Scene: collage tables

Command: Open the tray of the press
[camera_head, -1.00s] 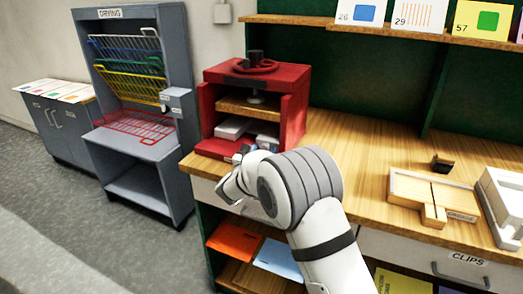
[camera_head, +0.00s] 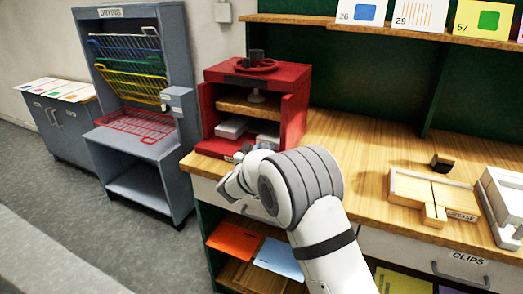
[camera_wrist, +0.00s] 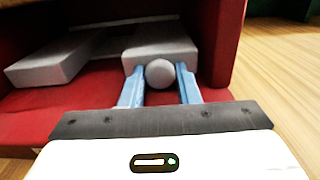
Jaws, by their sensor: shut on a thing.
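The red press (camera_head: 250,105) stands on the wooden counter, with a handwheel on top and a wooden plate inside. Low in its opening lies the tray (camera_wrist: 110,48), with pale grey blocks on it in the wrist view. A round grey knob (camera_wrist: 159,73) sits at the front of the right block. My gripper (camera_wrist: 160,78) has its two blue fingers on either side of this knob and is shut on it. In the head view my gripper (camera_head: 240,158) is at the press's lower front, and my wrist hides part of the contact.
A grey drying rack (camera_head: 135,90) stands left of the press. The counter between is clear.

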